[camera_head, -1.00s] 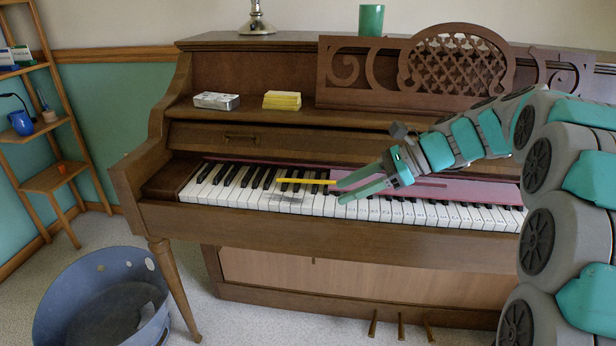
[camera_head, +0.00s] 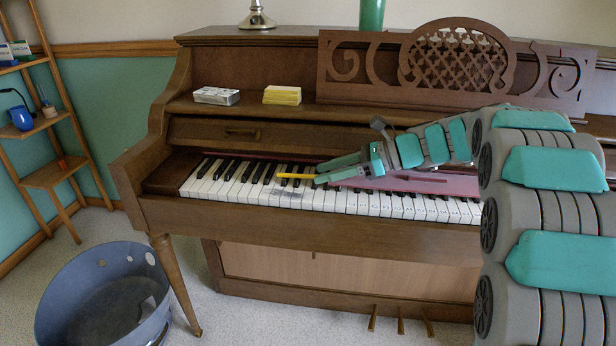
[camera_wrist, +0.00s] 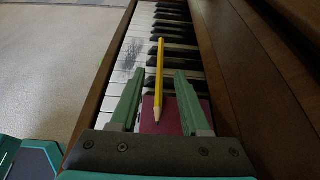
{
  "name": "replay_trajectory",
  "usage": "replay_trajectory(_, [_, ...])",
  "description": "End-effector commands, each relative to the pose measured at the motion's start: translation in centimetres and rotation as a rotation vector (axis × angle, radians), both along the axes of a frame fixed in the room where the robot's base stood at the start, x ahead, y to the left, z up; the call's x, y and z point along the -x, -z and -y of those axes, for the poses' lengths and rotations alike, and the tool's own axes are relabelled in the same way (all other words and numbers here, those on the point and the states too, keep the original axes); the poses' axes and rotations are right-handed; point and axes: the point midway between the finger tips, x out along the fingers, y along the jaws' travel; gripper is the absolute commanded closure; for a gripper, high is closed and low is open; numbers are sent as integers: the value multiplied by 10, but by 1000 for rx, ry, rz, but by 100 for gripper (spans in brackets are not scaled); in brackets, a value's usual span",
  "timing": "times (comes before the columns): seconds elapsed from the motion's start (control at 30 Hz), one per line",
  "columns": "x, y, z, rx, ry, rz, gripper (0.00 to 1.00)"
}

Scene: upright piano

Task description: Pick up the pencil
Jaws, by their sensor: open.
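The yellow pencil (camera_head: 298,176) lies along the piano keys, left of my gripper in the head view. In the wrist view the pencil (camera_wrist: 160,75) runs lengthwise between my two fingers, its dark tip toward the palm and its far end on the keys. My gripper (camera_head: 318,172) is open, low over the keyboard, with green fingers on either side of the pencil's near part. In the wrist view my gripper (camera_wrist: 167,76) shows a gap between each finger and the pencil. In the head view the fingers partly hide the pencil's near end.
The piano keys (camera_head: 235,190) bear a grey smudged patch. A pink-red strip (camera_head: 420,182) lies along the keyboard. A yellow block (camera_head: 282,95) and a grey box (camera_head: 216,96) sit on the ledge above. A blue bin (camera_head: 105,255) stands on the floor at left.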

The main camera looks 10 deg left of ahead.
Motion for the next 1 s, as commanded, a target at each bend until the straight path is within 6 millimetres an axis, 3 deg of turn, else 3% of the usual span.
replay_trajectory(0.3, [0, 3, -6, 0, 2, 1, 54])
replay_trajectory(0.73, [0, 3, -6, 0, 1, 0, 100])
replay_trajectory(1.0, [0, 3, -6, 0, 1, 0, 100])
